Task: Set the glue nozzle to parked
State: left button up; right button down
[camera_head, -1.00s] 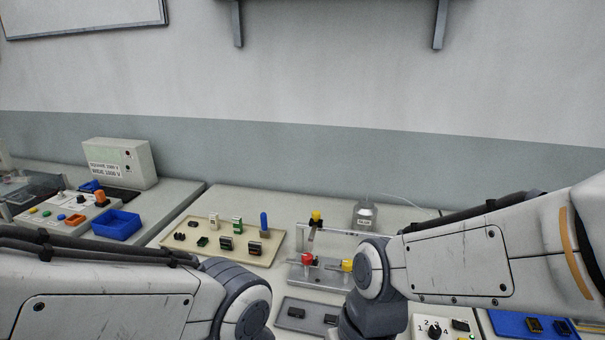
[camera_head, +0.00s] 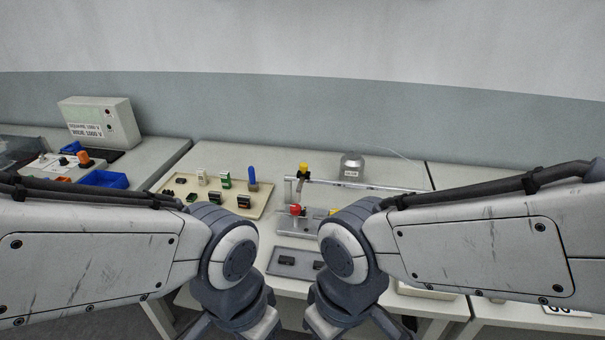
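A metal fixture with a horizontal rail (camera_head: 375,186) stands on the middle table. A yellow-topped piece (camera_head: 303,170) sits at the rail's left end, with a pale angled part below it. It may be the glue nozzle, but I cannot tell for sure. A red knob (camera_head: 296,210) is below it on the fixture base, and a yellow part (camera_head: 334,211) is partly hidden by my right arm.
A beige tray (camera_head: 262,205) with several small connectors and a blue upright piece lies left of the fixture. A grey tray (camera_head: 276,268) with dark parts is in front. Farther left are a blue bin (camera_head: 103,180) and a labelled box (camera_head: 98,120).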

aim_at(302, 174)
jog(key=u, duration=1.1)
jog(key=i, duration=0.9)
jog(key=z, duration=1.55)
